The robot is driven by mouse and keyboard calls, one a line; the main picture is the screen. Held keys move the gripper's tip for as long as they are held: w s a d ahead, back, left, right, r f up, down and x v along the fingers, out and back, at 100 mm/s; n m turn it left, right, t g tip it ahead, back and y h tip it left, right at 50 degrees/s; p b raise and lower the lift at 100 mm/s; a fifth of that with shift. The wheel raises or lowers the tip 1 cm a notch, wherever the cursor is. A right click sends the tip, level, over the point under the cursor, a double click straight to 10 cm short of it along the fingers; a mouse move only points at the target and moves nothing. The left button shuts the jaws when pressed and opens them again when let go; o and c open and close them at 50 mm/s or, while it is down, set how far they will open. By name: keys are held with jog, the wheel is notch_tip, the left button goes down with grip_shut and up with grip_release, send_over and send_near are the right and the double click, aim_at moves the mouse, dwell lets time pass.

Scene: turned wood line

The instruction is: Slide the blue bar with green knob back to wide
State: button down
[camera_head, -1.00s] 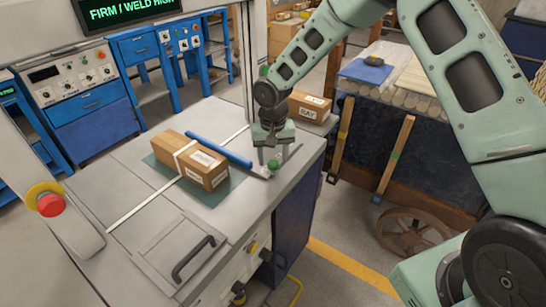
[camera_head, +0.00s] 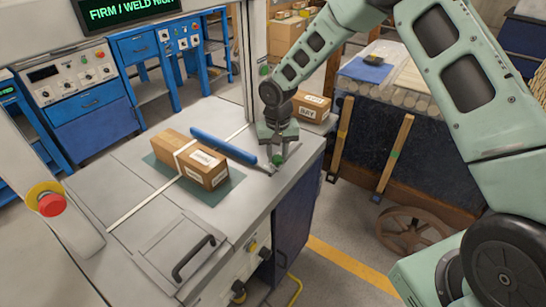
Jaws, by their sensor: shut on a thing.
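The blue bar (camera_head: 222,146) lies across the grey machine top, behind a strapped cardboard box (camera_head: 190,158) and apart from it by a narrow gap. The green knob (camera_head: 278,160) is at the bar's right end, close to the machine's right edge. My gripper (camera_head: 277,157) points down over that end and is shut on the green knob. Its fingers partly hide the knob and the link between knob and bar.
The box sits on a green mat (camera_head: 222,193) with a white strap around it. Another box (camera_head: 311,106) stands behind my gripper. A red stop button (camera_head: 51,204) and a lid with a black handle (camera_head: 194,257) are nearer. A post rises behind the bar.

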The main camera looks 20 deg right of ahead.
jog(key=w+d, duration=0.2)
jog(key=d, duration=0.1)
jog(key=w+d, duration=0.3)
jog(key=d, duration=0.1)
jog(key=w+d, duration=0.2)
jog(key=d, duration=0.1)
jog(key=shift+w+d, duration=0.2)
jog(key=shift+w, duration=0.15)
jog(key=shift+w+d+r, duration=0.1)
jog(key=shift+w+d, duration=0.2)
jog(key=shift+d, duration=0.25)
jog(key=c, duration=1.1)
grip_release()
jog(key=shift+d, duration=0.1)
jog(key=shift+o, duration=0.2)
jog(key=shift+r, duration=0.25)
notch_tip(320, 180, up, 17)
jog(key=b, duration=0.2)
jog(key=shift+f, duration=0.1)
